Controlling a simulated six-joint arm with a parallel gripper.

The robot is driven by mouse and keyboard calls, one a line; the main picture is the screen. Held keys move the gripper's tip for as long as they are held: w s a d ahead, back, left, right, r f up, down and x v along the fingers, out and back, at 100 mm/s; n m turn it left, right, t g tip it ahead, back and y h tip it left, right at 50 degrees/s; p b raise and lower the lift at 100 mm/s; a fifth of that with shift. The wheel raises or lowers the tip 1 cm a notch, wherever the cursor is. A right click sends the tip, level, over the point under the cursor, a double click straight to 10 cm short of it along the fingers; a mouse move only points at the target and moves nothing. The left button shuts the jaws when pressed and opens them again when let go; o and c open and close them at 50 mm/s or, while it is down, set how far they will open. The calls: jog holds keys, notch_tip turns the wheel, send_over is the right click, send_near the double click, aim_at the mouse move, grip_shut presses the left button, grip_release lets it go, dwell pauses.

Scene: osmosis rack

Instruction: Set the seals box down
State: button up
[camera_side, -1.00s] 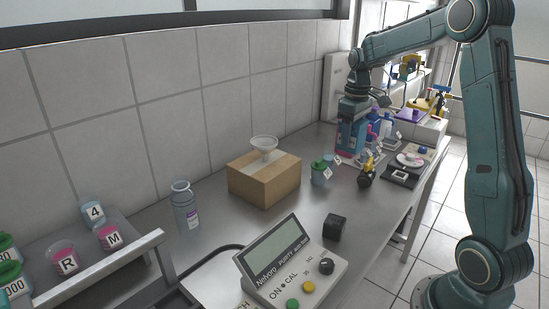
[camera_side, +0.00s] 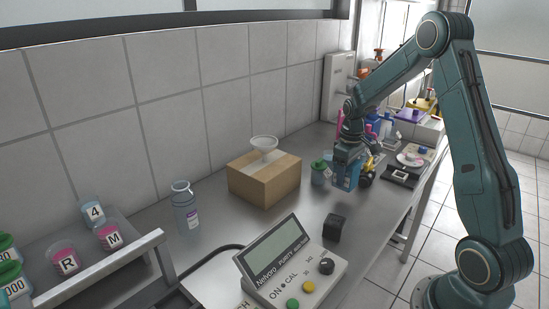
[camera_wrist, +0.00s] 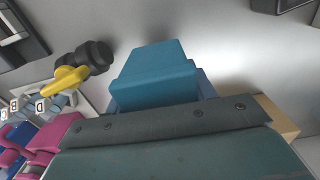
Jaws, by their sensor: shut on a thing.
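The seals box, a small blue box (camera_side: 345,177), is held upright below my gripper (camera_side: 347,162) in the side view. My gripper is shut on it, and the jaws cover its upper part. It is low over the steel bench (camera_side: 295,215), to the right of a green-capped jar (camera_side: 318,175). I cannot tell whether its base touches the bench. In the wrist view a teal-blue block fills the middle, in front of my gripper's dark edge; the box's lower part is hidden there.
A black cube (camera_side: 333,227) and a meter (camera_side: 291,265) are nearer the camera. A yellow and black item (camera_wrist: 80,68) is close by. Bare bench lies between the seals box and the cube.

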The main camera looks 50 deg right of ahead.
aim_at(345, 185)
jog(key=shift+f, duration=2.1)
jog(key=shift+f, duration=0.2)
jog(key=o, duration=1.1)
jog(key=shift+c, duration=0.2)
jog(key=shift+r, duration=0.15)
notch_tip(345, 185, up, 10)
jog(key=shift+r, duration=1.05)
